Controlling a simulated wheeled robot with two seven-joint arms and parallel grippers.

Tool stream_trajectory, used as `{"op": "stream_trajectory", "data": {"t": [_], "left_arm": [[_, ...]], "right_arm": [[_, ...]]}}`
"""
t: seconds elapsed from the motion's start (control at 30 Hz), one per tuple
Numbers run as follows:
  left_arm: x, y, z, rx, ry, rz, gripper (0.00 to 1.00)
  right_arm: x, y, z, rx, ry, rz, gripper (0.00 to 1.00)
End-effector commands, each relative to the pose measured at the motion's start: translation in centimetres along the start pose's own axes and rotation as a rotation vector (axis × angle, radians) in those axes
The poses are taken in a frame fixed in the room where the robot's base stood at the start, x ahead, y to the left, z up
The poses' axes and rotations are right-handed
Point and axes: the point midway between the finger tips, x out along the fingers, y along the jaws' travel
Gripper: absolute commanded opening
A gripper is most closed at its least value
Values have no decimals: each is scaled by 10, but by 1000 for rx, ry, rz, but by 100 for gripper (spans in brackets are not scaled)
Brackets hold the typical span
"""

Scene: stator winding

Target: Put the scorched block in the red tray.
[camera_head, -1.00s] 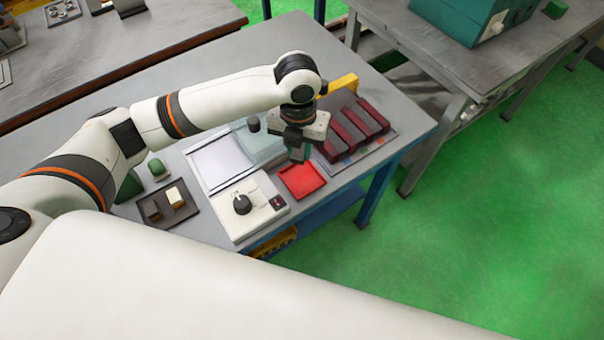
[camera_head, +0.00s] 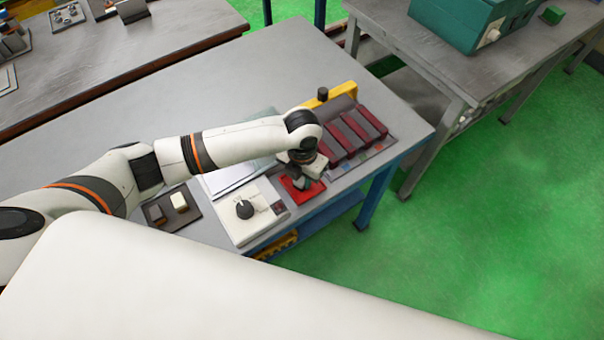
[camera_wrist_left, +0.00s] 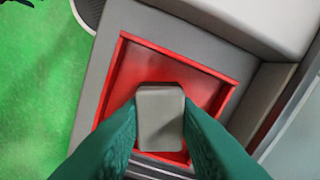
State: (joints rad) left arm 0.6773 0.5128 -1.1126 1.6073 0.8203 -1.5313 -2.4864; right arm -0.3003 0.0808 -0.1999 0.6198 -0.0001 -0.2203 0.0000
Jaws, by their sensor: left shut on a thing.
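The red tray (camera_head: 309,196) lies near the front edge of the table, partly covered by my left gripper (camera_head: 300,183). In the left wrist view the tray (camera_wrist_left: 205,72) has a raised rim and a bare red floor around the block. A grey-brown block (camera_wrist_left: 160,122) is between the teal fingers of my left gripper (camera_wrist_left: 160,112), which is shut on it. The block is over the tray. Whether it touches the floor I cannot tell. Scorch marks do not show clearly. My right gripper is not in view.
A white box with a black knob (camera_head: 262,217) stands left of the tray. Dark red blocks (camera_head: 350,133) stand in a row behind and to the right. A dark tray (camera_head: 185,221) holds a pale block (camera_head: 179,202). The table's far left part is clear.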

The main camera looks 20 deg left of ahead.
Motion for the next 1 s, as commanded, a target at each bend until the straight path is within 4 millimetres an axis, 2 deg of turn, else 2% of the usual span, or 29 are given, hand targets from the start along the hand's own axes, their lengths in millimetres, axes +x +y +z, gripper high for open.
{"op": "stream_trajectory", "data": {"t": [0.33, 0.37, 0.5, 0.87, 1.0], "left_arm": [[4, 0, -1, 0, 2, 0, 4], [5, 0, -1, 0, 2, 0, 28], [4, 0, 0, 0, 2, 0, 49], [-2, 0, -1, -1, 3, 1, 49], [-22, -1, -2, 0, 7, 0, 49]], "right_arm": [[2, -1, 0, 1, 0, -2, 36], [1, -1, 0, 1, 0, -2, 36], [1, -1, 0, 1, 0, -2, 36], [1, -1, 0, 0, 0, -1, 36], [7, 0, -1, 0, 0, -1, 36]]}}
